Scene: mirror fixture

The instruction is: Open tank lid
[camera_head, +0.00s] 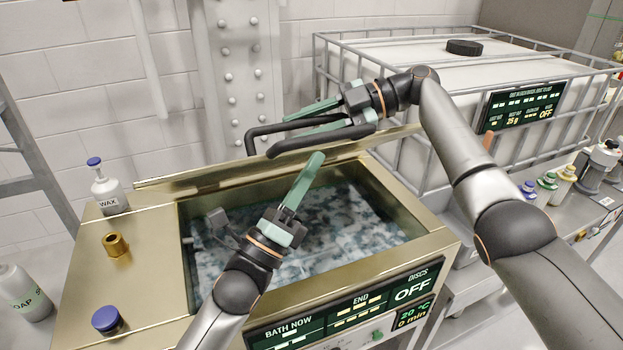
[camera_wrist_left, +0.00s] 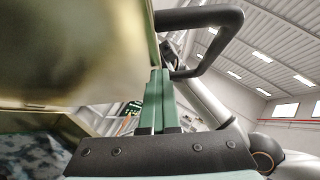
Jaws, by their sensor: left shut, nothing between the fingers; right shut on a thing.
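The brass tank (camera_head: 157,285) is open at the top, with cloudy bluish liquid (camera_head: 345,245) inside. Its brass lid (camera_head: 200,177) is raised along the back rim and seen nearly edge-on. The lid's black handle (camera_head: 265,141) sticks out from its far side. My right gripper (camera_head: 300,115) is shut on the handle, its green fingers partly overlapping it. My left gripper (camera_head: 317,158) is shut and empty above the opening, fingertips close to the lid. In the left wrist view, the closed green fingers (camera_wrist_left: 156,100) are beside the lid (camera_wrist_left: 75,50), below the handle (camera_wrist_left: 205,17); contact is unclear.
A WAX bottle (camera_head: 110,190), a brass ring (camera_head: 116,245) and a blue-capped item (camera_head: 107,320) stand on the left ledge. A caged white container (camera_head: 400,70) stands at the back right. A riveted column (camera_head: 240,75) rises behind the lid. Small bottles (camera_head: 562,185) stand at right.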

